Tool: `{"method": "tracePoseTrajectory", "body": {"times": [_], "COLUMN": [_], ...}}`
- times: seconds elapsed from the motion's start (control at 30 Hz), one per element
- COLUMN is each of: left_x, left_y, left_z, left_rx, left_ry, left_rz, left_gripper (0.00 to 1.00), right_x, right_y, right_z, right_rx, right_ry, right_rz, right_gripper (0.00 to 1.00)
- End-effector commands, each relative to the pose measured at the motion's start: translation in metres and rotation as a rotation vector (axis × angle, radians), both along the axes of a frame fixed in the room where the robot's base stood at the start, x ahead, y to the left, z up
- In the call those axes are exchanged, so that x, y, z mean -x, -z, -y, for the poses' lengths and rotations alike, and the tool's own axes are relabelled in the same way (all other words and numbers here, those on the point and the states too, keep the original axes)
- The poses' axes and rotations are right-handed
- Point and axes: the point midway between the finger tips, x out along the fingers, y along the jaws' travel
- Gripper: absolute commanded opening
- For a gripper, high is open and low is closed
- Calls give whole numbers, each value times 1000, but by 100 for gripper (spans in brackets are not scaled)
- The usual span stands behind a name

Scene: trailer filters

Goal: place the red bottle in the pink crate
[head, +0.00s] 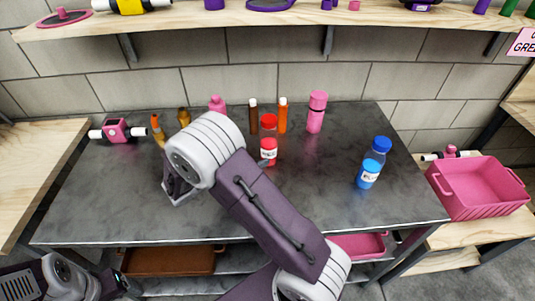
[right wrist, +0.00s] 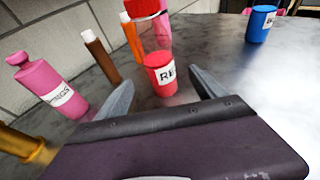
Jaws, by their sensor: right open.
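The red bottle (head: 268,151) stands upright on the dark grey table, with a white label and a clear upper part under a red cap. It also shows in the right wrist view (right wrist: 161,78), ahead of my right gripper (right wrist: 160,90). That gripper's fingers are apart, one on each side of the bottle's line, with nothing held. In the head view my right arm hides most of this gripper. The pink crate (head: 487,207) stands on a wooden bench at the far right and looks empty. My left gripper (head: 118,284) is at the bottom left corner, its fingers unclear.
Brown (head: 253,116) and orange (head: 283,115) bottles stand behind the red one, a pink bottle (head: 316,112) to their right. A blue bottle (head: 372,164) stands towards the crate. A pink tray (head: 360,247) lies below the table. A shelf (head: 280,24) runs above.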

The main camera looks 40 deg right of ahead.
Motion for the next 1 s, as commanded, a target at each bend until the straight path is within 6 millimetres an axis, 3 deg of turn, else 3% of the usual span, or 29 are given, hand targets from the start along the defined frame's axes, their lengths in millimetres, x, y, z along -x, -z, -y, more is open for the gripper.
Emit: {"method": "tracePoseTrajectory", "body": {"times": [0.1,0.3,0.53,0.8,1.0], "left_x": [0,0,0,0,0], "left_y": [-1,3,4,8,7], "left_z": [0,0,0,0,0], "left_rx": [0,0,0,0,0], "left_ry": [0,0,0,0,0], "left_rz": [0,0,0,0,0], "left_gripper": [79,79,79,79,79], "right_x": [-3,-9,-11,-21,-22], "right_y": [-2,7,10,21,21], "right_z": [1,29,42,83,86], "right_rx": [15,12,9,8,8], "right_ry": [-11,-6,-5,-5,-8], "right_rz": [-2,-2,0,0,1], "right_gripper": [79,79,79,79,79]}}
